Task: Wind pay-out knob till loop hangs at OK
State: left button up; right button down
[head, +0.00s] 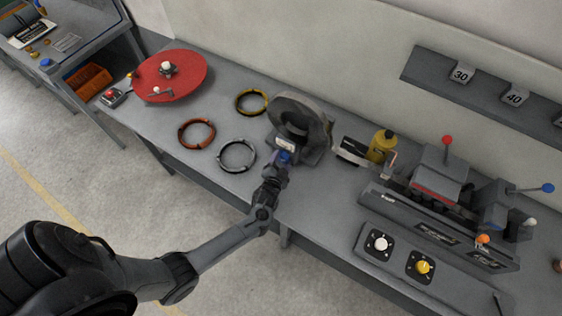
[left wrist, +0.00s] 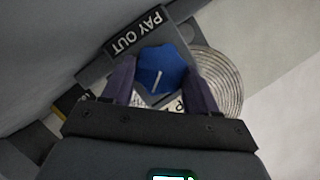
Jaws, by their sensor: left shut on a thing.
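The pay-out knob (left wrist: 162,66) is blue with a white pointer line and sits beside a "PAY OUT" label (left wrist: 138,32) in the left wrist view. My left gripper (left wrist: 160,78) is shut on the knob, one finger on each side. In the head view my left gripper (head: 281,162) is at the front of the grey coil stand (head: 312,150) and mostly hides the knob. The strip (head: 342,148) shows only faintly right of the coil, so its loop and any OK mark cannot be made out. My right gripper is not in view.
A red turntable (head: 185,80) and several wire coils, among them an orange one (head: 196,134), lie left of the stand. A yellow bottle (head: 381,148), a lever machine (head: 437,175) and a knob panel (head: 400,258) stand to the right. A wall shelf (head: 485,92) is above.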

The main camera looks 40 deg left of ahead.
pick_arm(q)
jog(key=o, duration=1.1)
jog(key=shift+c, duration=0.2)
jog(key=v, duration=1)
jog(key=shift+s+d+r, duration=0.1)
jog(key=shift+s+d, duration=0.15)
jog(key=shift+s, duration=0.1)
jog(key=shift+s+p, duration=0.1)
jog(key=shift+p, duration=0.2)
